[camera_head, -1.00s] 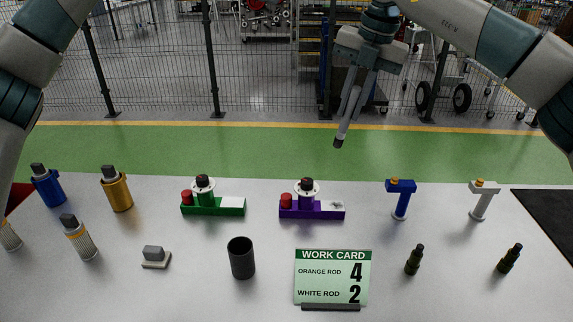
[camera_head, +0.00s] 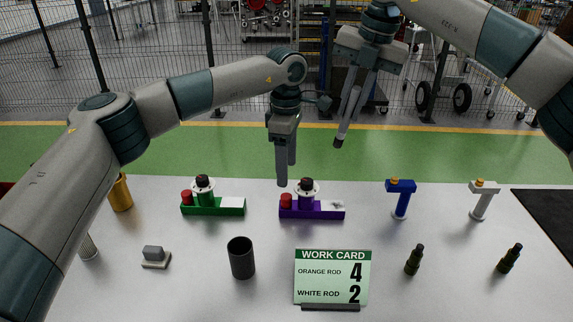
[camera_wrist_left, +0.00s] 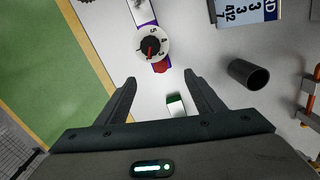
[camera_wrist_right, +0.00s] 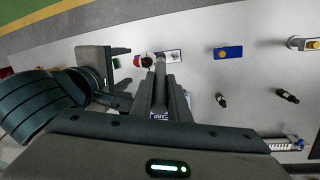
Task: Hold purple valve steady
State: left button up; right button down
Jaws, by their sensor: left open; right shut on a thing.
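The purple valve (camera_head: 325,211) lies on the table, with a red knob at its left, a white right end and a numbered white dial with a black knob on top. In the left wrist view the dial (camera_wrist_left: 152,45) has a red pointer, and purple body shows around it. My left gripper (camera_head: 287,172) is open and empty, pointing down above and behind the valve's left part, apart from it. My right gripper (camera_head: 350,108) is raised behind and right of the valve, shut on a grey rod with a dark tip (camera_head: 339,142), also in the right wrist view (camera_wrist_right: 160,72).
A green valve (camera_head: 215,207) sits left of the purple one. Blue (camera_head: 401,187) and white (camera_head: 484,188) T-shaped pieces stand at right. A black cup (camera_head: 241,258), work card (camera_head: 333,278), grey block (camera_head: 156,257) and two dark fittings (camera_head: 413,260) are in front.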

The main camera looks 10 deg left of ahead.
aim_at(287, 196)
pick_arm(q)
jog(key=shift+f, duration=0.1)
dwell(0.3)
jog(key=shift+f, duration=6)
jog(key=c, duration=1.5)
